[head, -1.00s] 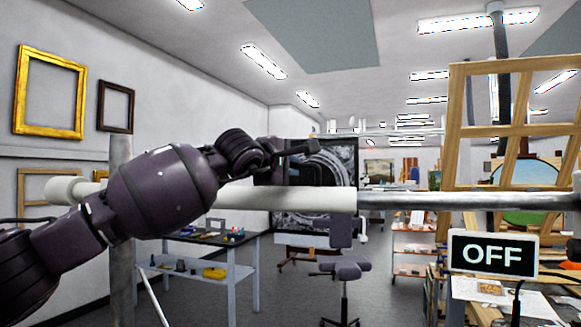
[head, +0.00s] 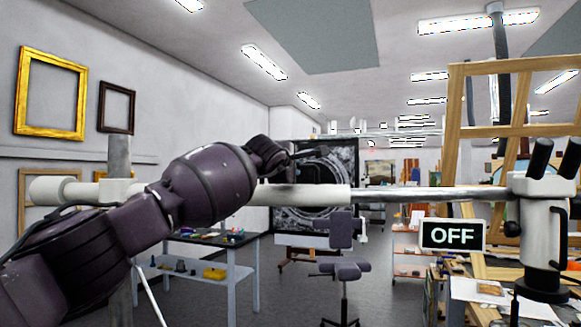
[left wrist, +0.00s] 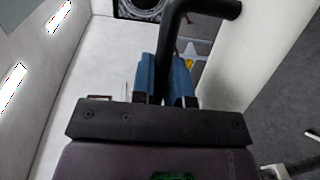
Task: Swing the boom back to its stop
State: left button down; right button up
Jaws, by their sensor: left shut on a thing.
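The boom (head: 300,195) runs level across the head view, a white sleeve on the left and a bare metal rod on the right. It meets an upright grey post (head: 119,158) at the left. A white microscope (head: 545,225) with black eyepieces hangs at its right end. In the left wrist view, the blue fingers of my left gripper (left wrist: 167,75) are shut on a black bent handle (left wrist: 172,35) beside the white sleeve (left wrist: 265,60). In the head view my left wrist hides most of that grip. I cannot make out the stop. My right gripper is not in view.
A black sign (head: 453,234) reading OFF shows below the metal rod. A blue-grey bench (head: 210,262) with small items stands beyond the sleeve, a grey swivel chair (head: 344,268) right of it. A wooden frame (head: 455,125) and cluttered table are at right. Grey floor is open mid-room.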

pick_arm(q)
jog(key=shift+a+r, duration=0.25)
jog(key=shift+r, duration=0.2)
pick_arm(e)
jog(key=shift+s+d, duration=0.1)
pick_arm(q)
jog(key=c, duration=1.5)
grip_release()
jog(key=shift+c, duration=0.2)
jog(key=shift+o, duration=1.1)
jog(key=shift+w+d+f, duration=0.15)
jog(key=shift+w, duration=0.1)
jog(key=shift+o, duration=1)
jog(key=shift+w+f, duration=0.15)
jog(key=shift+w, duration=0.05)
jog(key=shift+s, duration=0.2)
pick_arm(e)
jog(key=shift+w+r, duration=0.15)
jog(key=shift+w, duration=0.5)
pick_arm(q)
jog(key=shift+s+f, duration=0.1)
